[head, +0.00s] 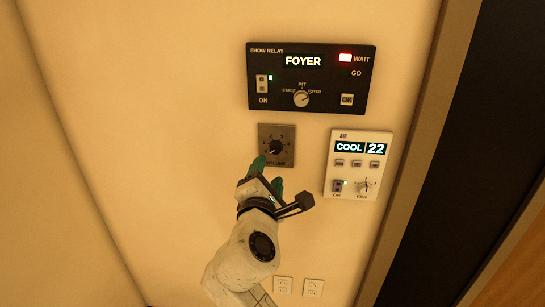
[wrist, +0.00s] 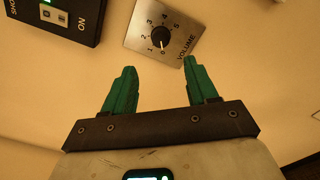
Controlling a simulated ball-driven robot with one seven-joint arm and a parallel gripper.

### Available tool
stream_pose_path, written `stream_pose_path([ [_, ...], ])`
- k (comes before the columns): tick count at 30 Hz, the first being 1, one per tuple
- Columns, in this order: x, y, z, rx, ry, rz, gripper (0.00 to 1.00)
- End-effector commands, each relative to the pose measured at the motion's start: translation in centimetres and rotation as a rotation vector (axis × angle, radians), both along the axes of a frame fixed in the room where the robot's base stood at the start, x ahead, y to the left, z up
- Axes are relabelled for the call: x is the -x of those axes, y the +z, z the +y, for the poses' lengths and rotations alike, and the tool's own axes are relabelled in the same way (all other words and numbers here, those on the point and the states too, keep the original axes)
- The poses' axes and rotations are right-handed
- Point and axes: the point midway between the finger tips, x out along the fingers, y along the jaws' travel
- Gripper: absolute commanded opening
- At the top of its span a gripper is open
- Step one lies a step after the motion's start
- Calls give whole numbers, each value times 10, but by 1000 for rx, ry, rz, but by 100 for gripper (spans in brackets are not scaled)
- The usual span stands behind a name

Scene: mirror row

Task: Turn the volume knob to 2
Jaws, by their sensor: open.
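The volume knob (head: 275,148) is a small black dial on a square metal plate (head: 290,134) on the wall. In the wrist view the knob (wrist: 160,37) sits on its plate (wrist: 188,22), marked 0 to 5 and VOLUME. Its white pointer line appears to point at 0. My gripper (head: 267,175) is just below the plate in the head view, its green fingers partly covering the plate's lower edge. In the wrist view my gripper (wrist: 159,66) is open and empty, with the knob beyond the gap between the fingertips, apart from them.
The black show relay panel (head: 260,75) is above the plate, with FOYER shown and a red WAIT light. A white thermostat panel (head: 358,180) reading COOL 22 is to the right. Two wall outlets (head: 313,287) are below. Bare wall (head: 170,120) lies to the left.

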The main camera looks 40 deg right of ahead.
Motion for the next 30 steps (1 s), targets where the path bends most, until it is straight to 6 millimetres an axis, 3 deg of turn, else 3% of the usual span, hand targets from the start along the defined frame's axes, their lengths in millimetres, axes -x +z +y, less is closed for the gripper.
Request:
stream_pose_path([
  [15, -51, 0, -68, -7, -3, -1, 58],
  [30, -60, -1, -80, -8, -1, -2, 58],
])
